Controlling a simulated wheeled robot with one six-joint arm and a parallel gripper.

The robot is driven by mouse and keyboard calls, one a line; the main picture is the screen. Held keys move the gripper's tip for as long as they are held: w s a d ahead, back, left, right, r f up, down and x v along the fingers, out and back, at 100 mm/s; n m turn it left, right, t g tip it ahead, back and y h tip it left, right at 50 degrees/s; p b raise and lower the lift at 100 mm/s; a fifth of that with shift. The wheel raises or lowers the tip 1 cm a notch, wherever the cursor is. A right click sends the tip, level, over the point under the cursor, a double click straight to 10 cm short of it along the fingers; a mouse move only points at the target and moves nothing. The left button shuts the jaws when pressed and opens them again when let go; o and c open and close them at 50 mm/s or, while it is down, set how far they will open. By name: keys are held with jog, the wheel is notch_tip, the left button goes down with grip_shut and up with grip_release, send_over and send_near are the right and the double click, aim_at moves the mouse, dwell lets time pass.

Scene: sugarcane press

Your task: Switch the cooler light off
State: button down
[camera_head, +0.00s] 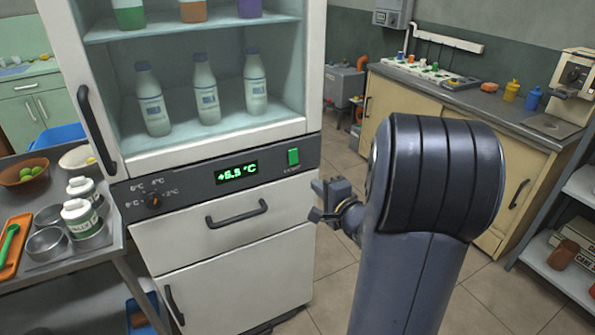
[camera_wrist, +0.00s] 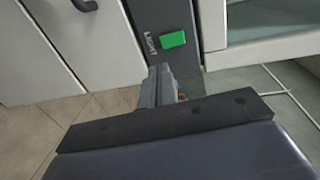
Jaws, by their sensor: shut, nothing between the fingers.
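The cooler (camera_head: 220,170) is a white cabinet with an open-looking lit upper compartment and a dark control panel. A green light switch (camera_head: 293,157) is at the right end of that panel. In the wrist view the green switch (camera_wrist: 172,40) sits beside the word LIGHT. My gripper (camera_head: 322,200) is shut and empty, to the right of and a little below the switch in the head view. In the wrist view my gripper (camera_wrist: 160,72) points toward the panel just below the switch. Whether its tip touches the panel is unclear.
The panel also holds a green display (camera_head: 237,174) reading about +5.5 °C and a temperature knob (camera_head: 153,199). A drawer handle (camera_head: 237,214) sticks out below. Milk bottles (camera_head: 206,90) stand inside. A metal table (camera_head: 60,270) with bowls is at left. Floor is clear right of the cooler.

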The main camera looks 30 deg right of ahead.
aim_at(291, 165)
jog(key=w, duration=0.3)
jog(key=w+f, duration=0.1)
jog(key=w, duration=0.3)
jog(key=w+b, duration=0.1)
jog(key=w, duration=0.3)
jog(key=shift+w+a+f, duration=0.2)
jog(key=shift+f, duration=0.1)
jog(key=shift+w+f+t+b, duration=0.3)
jog(key=shift+f+b, duration=0.15)
jog(key=shift+b, duration=0.5)
jog(key=shift+r, duration=0.3)
jog(key=shift+s, duration=0.1)
